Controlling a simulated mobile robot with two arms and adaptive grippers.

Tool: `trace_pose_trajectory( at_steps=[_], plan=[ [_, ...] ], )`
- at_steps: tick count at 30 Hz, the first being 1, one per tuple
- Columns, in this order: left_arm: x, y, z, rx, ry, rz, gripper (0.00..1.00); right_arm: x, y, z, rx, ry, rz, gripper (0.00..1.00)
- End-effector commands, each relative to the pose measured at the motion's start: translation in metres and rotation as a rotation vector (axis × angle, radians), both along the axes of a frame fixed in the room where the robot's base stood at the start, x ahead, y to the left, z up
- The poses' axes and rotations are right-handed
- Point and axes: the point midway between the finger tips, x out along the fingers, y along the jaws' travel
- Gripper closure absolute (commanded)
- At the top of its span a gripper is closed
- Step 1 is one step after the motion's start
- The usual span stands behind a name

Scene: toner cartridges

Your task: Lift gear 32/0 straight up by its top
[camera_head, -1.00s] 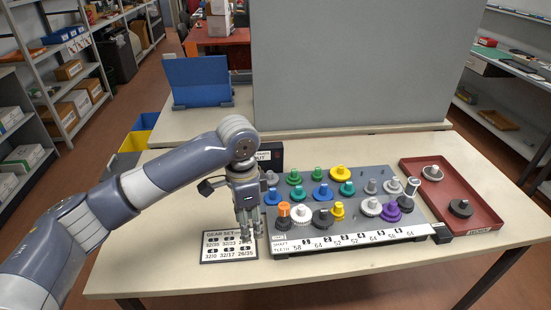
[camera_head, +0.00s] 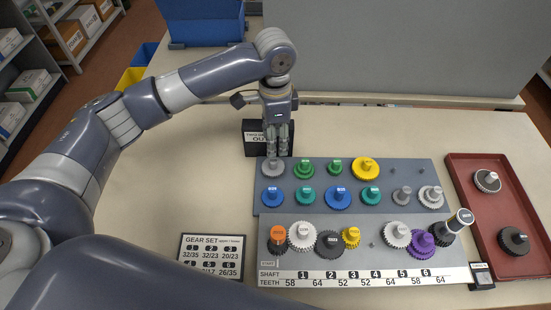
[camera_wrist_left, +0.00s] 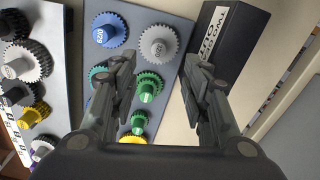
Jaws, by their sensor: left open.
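A grey gear (camera_head: 271,168) stands on its shaft at the back left corner of the grey board. I take it for gear 32/0, but its label is too small to read surely. In the left wrist view the grey gear (camera_wrist_left: 158,45) shows whole, with a round labelled top, beside a blue gear (camera_wrist_left: 109,32). My left gripper (camera_head: 277,152) points down over it in the head view, its fingertips close to its top. In the wrist view the open fingers (camera_wrist_left: 163,80) stand apart, with nothing held. My right gripper is not in view.
Green gears (camera_head: 303,168), a yellow gear (camera_head: 365,168) and blue gears (camera_head: 272,196) stand close by on the board. A black box (camera_head: 254,139) stands just behind the gear. A front rack (camera_head: 375,277) holds more gears. A red tray (camera_head: 460,205) lies right.

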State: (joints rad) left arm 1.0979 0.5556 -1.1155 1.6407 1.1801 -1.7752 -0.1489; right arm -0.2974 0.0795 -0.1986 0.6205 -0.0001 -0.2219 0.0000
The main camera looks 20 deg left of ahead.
Motion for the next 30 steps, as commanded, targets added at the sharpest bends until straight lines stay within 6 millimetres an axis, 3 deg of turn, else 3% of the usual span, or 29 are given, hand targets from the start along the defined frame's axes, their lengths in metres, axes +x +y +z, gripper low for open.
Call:
trace_pose_trajectory(
  at_steps=[3, 7, 11, 18, 28, 30],
  plan=[
    [0.000, 0.000, -0.018, 0.000, 0.001, 0.000, 0.57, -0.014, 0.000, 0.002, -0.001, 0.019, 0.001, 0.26],
    [0.000, 0.000, -0.029, 0.001, 0.000, 0.000, 0.57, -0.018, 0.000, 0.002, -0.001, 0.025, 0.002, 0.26],
    [-0.002, 0.002, -0.039, 0.002, 0.001, 0.001, 0.57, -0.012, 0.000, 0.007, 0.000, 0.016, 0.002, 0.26],
    [-0.005, 0.004, -0.074, 0.001, 0.000, 0.001, 0.57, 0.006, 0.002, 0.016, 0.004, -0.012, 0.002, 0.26],
    [-0.005, 0.004, -0.082, 0.000, -0.001, -0.002, 0.57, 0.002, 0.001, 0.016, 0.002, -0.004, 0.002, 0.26],
    [-0.005, 0.004, -0.082, 0.000, -0.001, -0.002, 0.73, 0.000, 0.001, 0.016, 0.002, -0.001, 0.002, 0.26]
  ],
)
